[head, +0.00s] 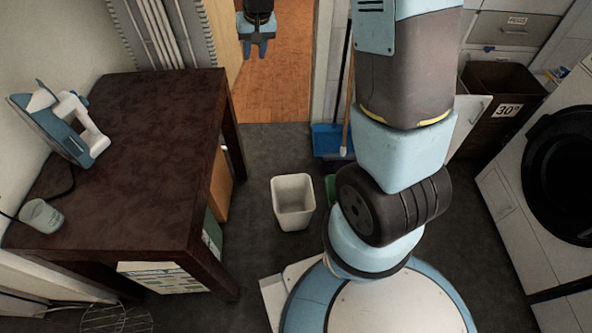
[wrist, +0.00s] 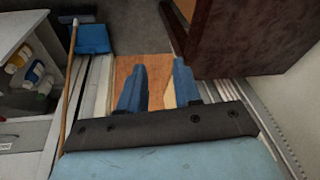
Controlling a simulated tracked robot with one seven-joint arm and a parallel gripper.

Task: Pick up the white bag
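I see nothing that is clearly a white bag. A white, open-topped, bin-shaped container (head: 293,204) stands upright on the dark floor in the head view, between the table and my base. It looks empty, and it does not show in the wrist view. My gripper (head: 257,48) is at the top of the head view, over the wooden floor of the doorway and well away from the white container. In the wrist view my gripper (wrist: 158,88) has its two blue fingers apart, with only floor visible between them.
A dark table (head: 140,135) at left holds an iron (head: 62,125) and a small pale object (head: 42,216). A blue dustpan (head: 328,141) and broom stand behind the container. A brown bin (head: 497,105) and washing machine (head: 535,190) stand at right. The doorway's edges are close to my gripper.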

